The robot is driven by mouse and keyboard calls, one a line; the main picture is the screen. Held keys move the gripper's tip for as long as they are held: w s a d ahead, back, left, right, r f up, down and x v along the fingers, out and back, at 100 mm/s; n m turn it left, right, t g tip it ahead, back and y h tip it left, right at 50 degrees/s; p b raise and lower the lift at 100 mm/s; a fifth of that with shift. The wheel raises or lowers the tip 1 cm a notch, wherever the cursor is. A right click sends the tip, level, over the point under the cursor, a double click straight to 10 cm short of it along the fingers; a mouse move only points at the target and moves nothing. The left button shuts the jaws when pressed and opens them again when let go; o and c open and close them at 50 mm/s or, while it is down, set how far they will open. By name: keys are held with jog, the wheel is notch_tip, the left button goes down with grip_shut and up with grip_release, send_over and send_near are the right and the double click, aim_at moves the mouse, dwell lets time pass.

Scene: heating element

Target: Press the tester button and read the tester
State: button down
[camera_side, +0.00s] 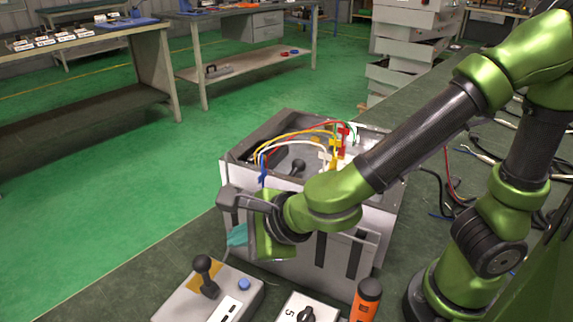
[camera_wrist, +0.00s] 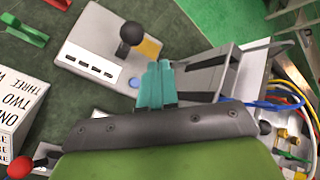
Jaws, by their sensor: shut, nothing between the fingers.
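A light grey control box with a blue button (camera_side: 244,284) lies on the bench at the lower middle of the side view. The wrist view shows the same blue button (camera_wrist: 134,83) just left of my fingertips. My gripper (camera_side: 237,236) has teal fingers, shut and empty, above and behind the button in the side view. The fingers (camera_wrist: 155,85) appear apart from the button. No tester reading can be made out.
An open white case (camera_side: 330,232) with coloured wires stands behind my gripper, close to it. A white box with a black dial (camera_side: 305,314) and an orange handle (camera_side: 368,296) are at the front. A white block with printed number words (camera_wrist: 12,115) is at the wrist view's left.

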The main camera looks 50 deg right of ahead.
aim_at(248, 285)
jog(key=shift+f, duration=4.4)
jog(key=shift+f, duration=0.4)
jog(key=shift+f, duration=0.45)
jog(key=shift+r, duration=0.9)
jog(key=shift+r, duration=2.5)
